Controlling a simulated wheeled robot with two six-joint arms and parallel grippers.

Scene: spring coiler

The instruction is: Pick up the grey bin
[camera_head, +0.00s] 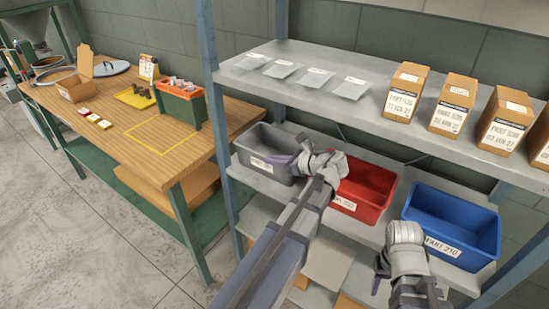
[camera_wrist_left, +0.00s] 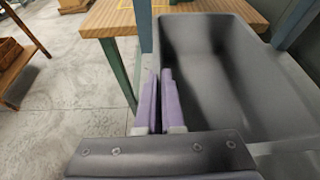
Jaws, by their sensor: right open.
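The grey bin (camera_head: 262,163), open-topped with a white label on its front, stands on the lower shelf at the left end. My left gripper (camera_head: 286,164) is at the bin's right side near its rim. In the left wrist view, the empty inside of the grey bin (camera_wrist_left: 225,75) fills the right. The two purple fingers of my left gripper (camera_wrist_left: 159,72) are close together with the bin's wall between them. My right gripper (camera_head: 381,272) is open and empty, in front of the blue bin; its fingers are partly hidden.
A red bin (camera_head: 366,190) and a blue bin (camera_head: 452,225) stand to the right on the same shelf. The upper shelf (camera_head: 318,84) holds flat packets and cardboard boxes. A blue post (camera_head: 212,90) stands close to the grey bin's left. A wooden workbench (camera_head: 150,140) is further left.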

